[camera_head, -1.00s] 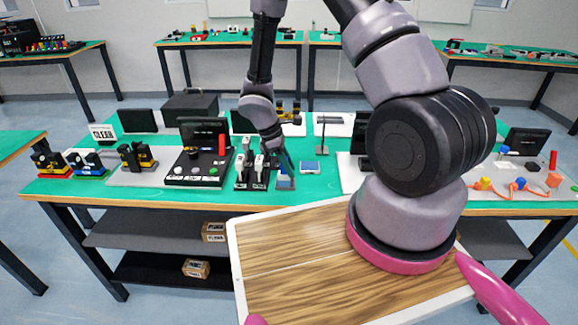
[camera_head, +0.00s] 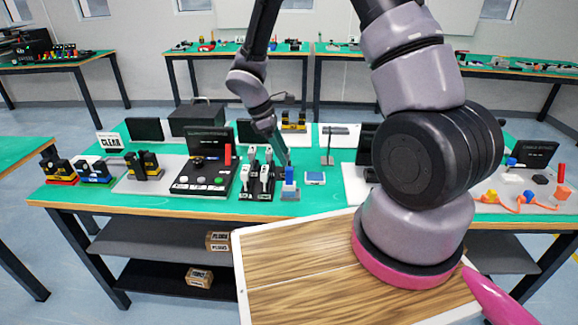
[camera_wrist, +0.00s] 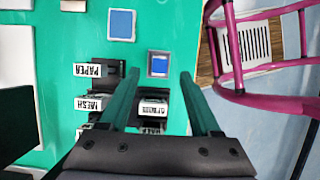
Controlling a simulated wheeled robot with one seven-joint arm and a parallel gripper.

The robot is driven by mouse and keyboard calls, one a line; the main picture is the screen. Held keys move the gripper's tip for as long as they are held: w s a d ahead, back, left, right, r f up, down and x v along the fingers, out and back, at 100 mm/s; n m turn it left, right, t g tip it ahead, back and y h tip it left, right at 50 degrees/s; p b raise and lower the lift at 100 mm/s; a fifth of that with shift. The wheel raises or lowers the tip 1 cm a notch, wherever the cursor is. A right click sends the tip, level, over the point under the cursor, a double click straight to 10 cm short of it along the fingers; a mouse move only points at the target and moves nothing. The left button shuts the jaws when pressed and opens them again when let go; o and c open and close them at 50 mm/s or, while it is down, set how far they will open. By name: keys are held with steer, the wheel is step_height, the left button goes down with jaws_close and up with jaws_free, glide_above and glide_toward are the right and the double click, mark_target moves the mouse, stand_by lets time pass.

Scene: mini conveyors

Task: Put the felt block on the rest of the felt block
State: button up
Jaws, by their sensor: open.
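The blue felt block (camera_head: 290,175) stands upright on a small grey base (camera_head: 284,195), just right of the black rack with several white labelled holders. From above it shows as a small blue square (camera_wrist: 159,66) in the wrist view. A flat white-framed blue pad (camera_head: 315,178) lies to its right, apart from it; it also shows in the wrist view (camera_wrist: 121,24). I cannot tell which one is the rest. My gripper (camera_head: 283,155) is open above the block. In the wrist view, its two dark green fingers (camera_wrist: 160,73) are spread either side of the block.
The black rack (camera_head: 257,185) stands close on the left; its labels, including PAPER (camera_wrist: 88,70) and MESH (camera_wrist: 88,103), face the wrist camera. A black button console (camera_head: 203,175) is farther left. A lamp-like stand (camera_head: 327,145) rises behind the pad. Green tabletop in front is clear.

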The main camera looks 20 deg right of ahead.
steer(key=s+d+r+m+t+y, duration=0.1)
steer(key=s+d+r+m, duration=0.3)
steer(key=r, duration=0.7)
steer(key=w+d+r+m+t+y, duration=0.15)
steer(key=r+m, duration=0.35)
steer(key=r, duration=0.6)
steer(key=s+d+r+m+t+y, duration=0.2)
steer(key=s+r+m+t+y, duration=0.2)
steer(key=s+r+m, duration=0.5)
steer(key=s+r+t, duration=0.2)
steer(key=s+r, duration=0.2)
steer(key=shift+d+r+m, duration=0.3)
steer(key=shift+d+r, duration=0.05)
steer(key=shift+c, duration=0.3)
